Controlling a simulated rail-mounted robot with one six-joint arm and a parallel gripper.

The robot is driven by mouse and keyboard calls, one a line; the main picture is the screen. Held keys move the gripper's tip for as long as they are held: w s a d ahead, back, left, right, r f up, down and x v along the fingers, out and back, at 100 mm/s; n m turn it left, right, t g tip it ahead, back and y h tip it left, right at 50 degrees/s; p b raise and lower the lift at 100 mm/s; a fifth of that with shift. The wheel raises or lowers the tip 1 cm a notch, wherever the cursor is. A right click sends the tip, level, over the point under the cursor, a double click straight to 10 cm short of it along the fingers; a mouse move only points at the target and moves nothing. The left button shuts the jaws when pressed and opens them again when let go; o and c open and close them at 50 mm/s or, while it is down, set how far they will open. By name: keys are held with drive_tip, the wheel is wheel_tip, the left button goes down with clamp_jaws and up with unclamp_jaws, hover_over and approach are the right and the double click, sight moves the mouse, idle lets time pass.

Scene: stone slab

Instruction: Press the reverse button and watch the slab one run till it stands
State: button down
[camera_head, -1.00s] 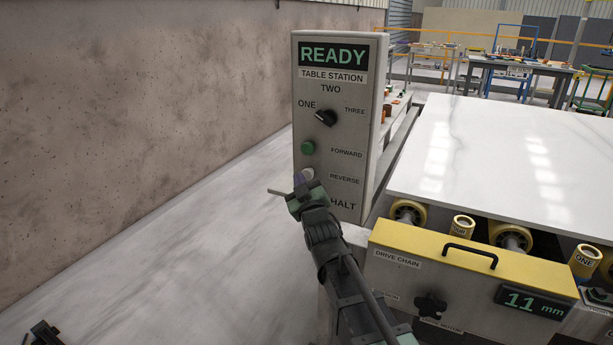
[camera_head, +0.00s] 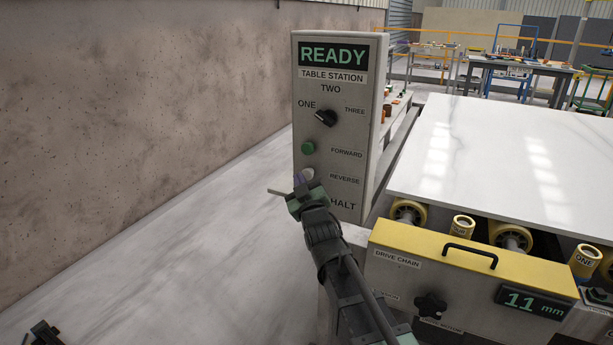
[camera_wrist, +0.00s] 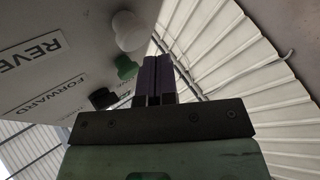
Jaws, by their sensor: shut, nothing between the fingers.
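The white reverse button (camera_head: 308,174) is on the front of the grey control box (camera_head: 335,65), level with its REVERSE label and below the green forward button (camera_head: 308,147). My gripper (camera_head: 300,181) is shut and empty, with its tips right in front of the reverse button. In the wrist view the shut fingers (camera_wrist: 154,62) point past the white button (camera_wrist: 128,32), with a small gap seen; touch cannot be told. The box display (camera_head: 333,55) reads READY, and the selector knob (camera_head: 326,118) sits below TWO. The white slab (camera_head: 490,150) lies on the roller table.
A yellow-topped drive chain cover (camera_head: 440,243) with a black handle and an 11 mm display (camera_head: 533,302) stands in front of the rollers (camera_head: 408,212). A large stone wall panel (camera_head: 140,120) runs along the left.

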drive_tip(key=shift+w, duration=0.1)
idle(0.7)
drive_tip(key=shift+w+d, duration=0.2)
drive_tip(key=shift+w, duration=0.1)
drive_tip(key=shift+w+d, duration=0.25)
drive_tip(key=shift+w, duration=0.25)
idle(0.8)
drive_tip(key=shift+s, duration=0.1)
drive_tip(key=shift+s+a, duration=0.4)
drive_tip(key=shift+s, duration=0.35)
drive_tip(key=shift+s+a, duration=0.4)
drive_tip(key=shift+s, duration=0.35)
drive_tip(key=shift+s+a, duration=0.35)
drive_tip(key=shift+s, duration=0.45)
drive_tip(key=shift+s+a, duration=0.4)
drive_tip(key=shift+s, duration=0.35)
